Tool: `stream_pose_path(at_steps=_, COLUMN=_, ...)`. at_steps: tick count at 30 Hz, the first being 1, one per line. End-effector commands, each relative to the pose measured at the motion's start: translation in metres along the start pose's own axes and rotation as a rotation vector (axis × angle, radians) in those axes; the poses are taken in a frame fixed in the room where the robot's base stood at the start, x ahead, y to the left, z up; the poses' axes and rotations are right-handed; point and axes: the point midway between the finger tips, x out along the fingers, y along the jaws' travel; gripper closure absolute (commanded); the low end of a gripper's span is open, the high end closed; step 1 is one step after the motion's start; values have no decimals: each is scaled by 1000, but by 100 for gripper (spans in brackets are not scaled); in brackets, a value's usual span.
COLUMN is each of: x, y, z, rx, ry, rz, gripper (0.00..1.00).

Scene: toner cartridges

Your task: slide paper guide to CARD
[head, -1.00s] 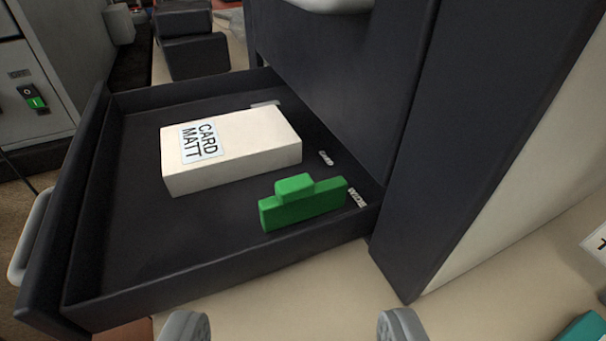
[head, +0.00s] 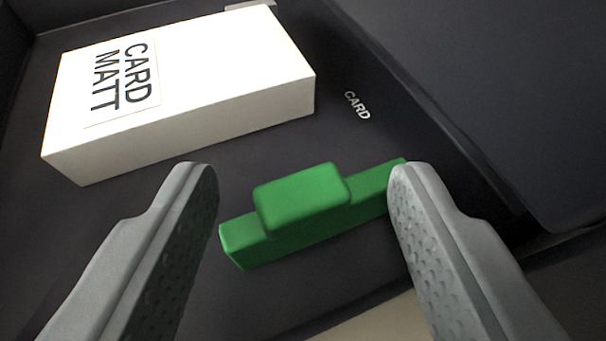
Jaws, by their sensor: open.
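The green paper guide (head: 302,205) stands on the floor of the dark drawer, a long bar with a raised block on top. My gripper (head: 303,185) is open, its two grey fingers to the left and right of the guide. The right finger overlaps the guide's right end in the picture; I cannot tell whether it touches. The left finger is apart from the guide's left end. The white CARD mark (head: 357,105) on the drawer floor lies beyond the guide, up and to the right. The mark nearer the guide's right end, seen earlier, is hidden now.
A white paper stack labelled CARD MATT (head: 190,85) lies in the drawer beyond and left of the guide, with a dark gap of drawer floor between them. The dark machine body (head: 500,90) rises at the right. A pale surface shows below the drawer's near edge.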

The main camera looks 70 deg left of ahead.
Motion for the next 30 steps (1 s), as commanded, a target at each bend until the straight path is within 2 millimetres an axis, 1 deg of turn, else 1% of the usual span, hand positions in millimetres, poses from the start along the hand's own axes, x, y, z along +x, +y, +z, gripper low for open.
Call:
stream_pose_path(at_steps=6, x=0, y=0, z=0, rx=0, ry=0, rz=0, gripper=49)
stream_pose_path(at_steps=7, x=0, y=0, z=0, rx=0, ry=0, rz=0, gripper=51)
stream_pose_path(at_steps=11, x=0, y=0, z=0, rx=0, ry=0, rz=0, gripper=76)
stream_pose_path(at_steps=12, x=0, y=0, z=0, rx=0, ry=0, rz=0, gripper=84)
stream_pose_path(at_steps=14, x=0, y=0, z=0, rx=0, ry=0, rz=0, gripper=96)
stream_pose_path(at_steps=15, x=0, y=0, z=0, rx=0, ry=0, rz=0, gripper=100)
stream_pose_path(at_steps=20, x=2, y=-1, z=-1, rx=0, ry=0, rz=0, gripper=100)
stream_pose_path(at_steps=23, x=10, y=-4, z=-4, rx=0, ry=1, rz=-1, gripper=100)
stream_pose_path(at_steps=27, x=25, y=-11, z=-10, rx=0, ry=1, rz=-2, gripper=100)
stream_pose_path(at_steps=30, x=30, y=-13, z=-12, rx=1, ry=0, rz=-1, gripper=100)
